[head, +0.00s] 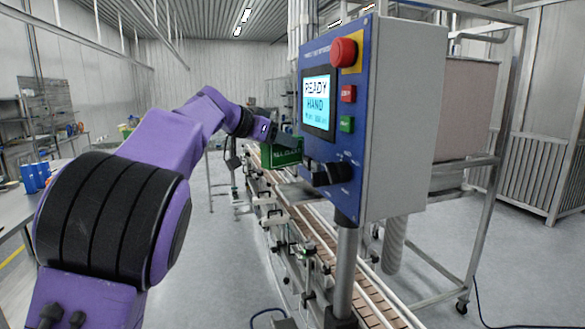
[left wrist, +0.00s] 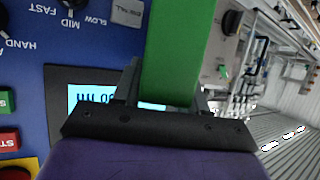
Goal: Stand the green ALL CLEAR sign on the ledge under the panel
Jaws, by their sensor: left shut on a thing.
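The green ALL CLEAR sign (head: 282,154) is upright in the head view, left of the control panel (head: 345,145); its lettering is too small to read fully. My left gripper (head: 287,138) is shut on the sign's upper part. In the left wrist view the sign (left wrist: 178,45) appears as a green strip between the fingers of my left gripper (left wrist: 165,95), with the panel's blue face (left wrist: 85,45) upside down beside it. A flat grey plate (head: 297,193) shows below the panel's lower left; I cannot tell whether it is the ledge. My right gripper is out of view.
The panel carries a lit screen (head: 316,102), a red stop button (head: 343,51) and a black knob (head: 328,173), and stands on a metal post (head: 345,270). A conveyor (head: 320,245) runs beneath. A metal frame (head: 500,150) stands at the right.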

